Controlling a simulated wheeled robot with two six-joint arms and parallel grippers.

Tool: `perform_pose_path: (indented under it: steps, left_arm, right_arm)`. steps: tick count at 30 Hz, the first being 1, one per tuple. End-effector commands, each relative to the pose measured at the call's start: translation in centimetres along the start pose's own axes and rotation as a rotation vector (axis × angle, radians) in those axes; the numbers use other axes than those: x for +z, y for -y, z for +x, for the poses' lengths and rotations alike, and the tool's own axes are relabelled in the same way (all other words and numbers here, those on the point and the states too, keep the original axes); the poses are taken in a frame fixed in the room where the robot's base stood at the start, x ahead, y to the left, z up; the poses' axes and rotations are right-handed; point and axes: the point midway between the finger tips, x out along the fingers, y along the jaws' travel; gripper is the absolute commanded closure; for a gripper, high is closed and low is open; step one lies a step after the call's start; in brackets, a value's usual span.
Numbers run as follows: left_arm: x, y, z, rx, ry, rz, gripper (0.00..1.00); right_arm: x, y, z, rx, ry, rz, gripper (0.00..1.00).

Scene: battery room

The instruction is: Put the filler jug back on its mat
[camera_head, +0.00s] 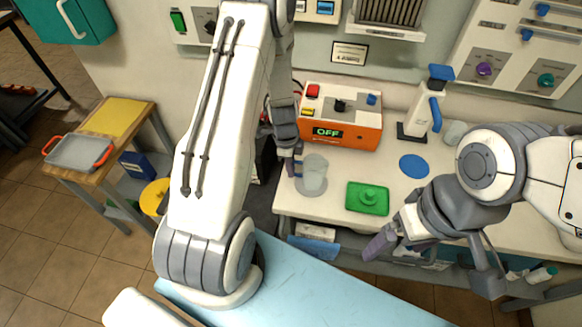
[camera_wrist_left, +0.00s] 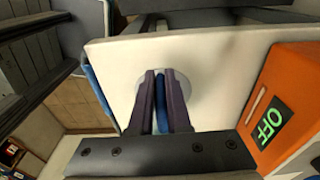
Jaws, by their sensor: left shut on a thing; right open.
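The filler jug (camera_head: 316,171) is a pale, translucent vessel with a blue handle. In the head view it appears upright over a round grey mat (camera_head: 308,190) near the counter's left end; I cannot tell whether its base touches. My left gripper (camera_head: 291,163) is shut on the handle from the left. In the left wrist view, the blue handle (camera_wrist_left: 161,104) shows between the fingers (camera_wrist_left: 161,100), with a pale grey disc shape behind; the jug's body is hard to make out. My right gripper (camera_head: 432,264) is open and empty in front of the counter.
An orange box (camera_head: 352,136) reading OFF stands behind the jug. A green tray (camera_head: 367,199) lies to its right, with a round blue mat (camera_head: 413,166) beyond. A white device with a blue top (camera_head: 424,110) stands at the back. A wooden side table (camera_head: 92,176) is at left.

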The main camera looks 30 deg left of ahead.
Motion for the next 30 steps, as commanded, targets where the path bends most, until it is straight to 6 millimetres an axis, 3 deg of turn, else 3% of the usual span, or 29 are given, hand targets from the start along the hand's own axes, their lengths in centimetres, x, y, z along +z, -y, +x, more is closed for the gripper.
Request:
perform_pose_path:
  steps: [5, 6, 8, 20, 30]
  left_arm:
    - [0.0, 0.0, 0.3, 0.0, 0.0, 0.0, 1.0]
    - [0.0, 0.0, 0.2, 0.0, 0.0, 0.0, 0.73]
    - [0.0, 0.0, 0.2, 0.0, 0.0, 0.0, 0.5]
    - [0.0, 0.0, -0.3, -0.001, -0.001, 0.001, 0.5]
    - [0.0, 0.2, -6.1, -0.007, -0.001, 0.001, 0.5]
  right_arm:
    - [0.0, 0.0, 0.4, 0.0, 0.0, 0.0, 0.05]
    - [0.0, 0.0, 0.3, 0.0, 0.0, 0.0, 0.05]
    - [0.0, 0.0, 0.3, 0.0, 0.0, 0.0, 0.05]
    - [0.0, 0.0, 0.4, 0.0, 0.0, 0.0, 0.05]
    - [0.1, -0.1, 1.3, 0.0, 0.0, 0.0, 0.05]
